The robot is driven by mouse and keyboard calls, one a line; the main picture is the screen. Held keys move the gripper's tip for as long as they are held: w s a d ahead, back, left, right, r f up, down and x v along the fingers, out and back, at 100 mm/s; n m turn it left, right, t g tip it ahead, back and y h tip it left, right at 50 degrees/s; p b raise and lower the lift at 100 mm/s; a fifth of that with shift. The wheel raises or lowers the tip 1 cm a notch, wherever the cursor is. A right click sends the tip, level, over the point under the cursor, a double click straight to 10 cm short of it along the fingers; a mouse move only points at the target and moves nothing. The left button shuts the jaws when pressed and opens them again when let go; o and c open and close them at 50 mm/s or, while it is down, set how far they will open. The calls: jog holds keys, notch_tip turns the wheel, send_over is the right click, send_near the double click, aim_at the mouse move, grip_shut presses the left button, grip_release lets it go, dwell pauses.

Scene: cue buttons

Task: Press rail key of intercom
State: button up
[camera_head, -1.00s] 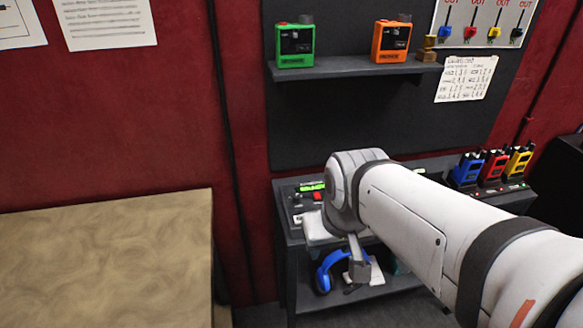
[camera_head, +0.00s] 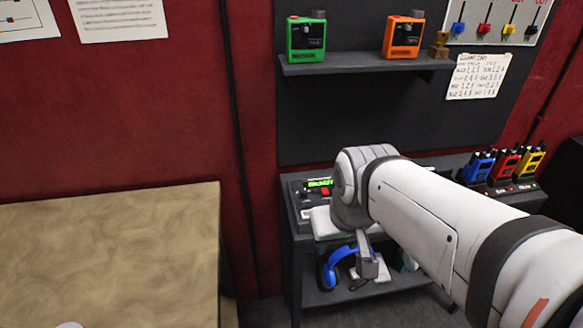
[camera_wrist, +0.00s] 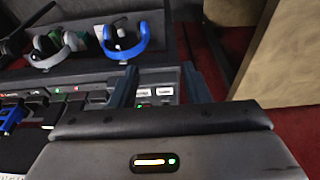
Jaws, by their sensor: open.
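The intercom, by its look, is the console with a lit green display (camera_head: 319,183) and a red button, at the left end of the low desk in the head view. My arm covers part of it. In the wrist view, small pale keys (camera_wrist: 155,92) on a dark panel show between my gripper's fingers (camera_wrist: 160,88). The fingers are apart with nothing held. The key labels are too small to read, so I cannot tell which is the rail key. Whether a finger touches the panel is unclear. In the head view my arm hides the fingertips.
Blue headphones (camera_head: 333,268) lie on the lower shelf. Blue, red and yellow radios (camera_head: 505,167) stand at the desk's right. Green (camera_head: 306,38) and orange (camera_head: 402,37) units sit on the wall shelf. A tan tabletop (camera_head: 110,250) is at left.

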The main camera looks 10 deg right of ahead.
jog(key=shift+c, duration=0.2)
grip_shut()
dwell(1.5)
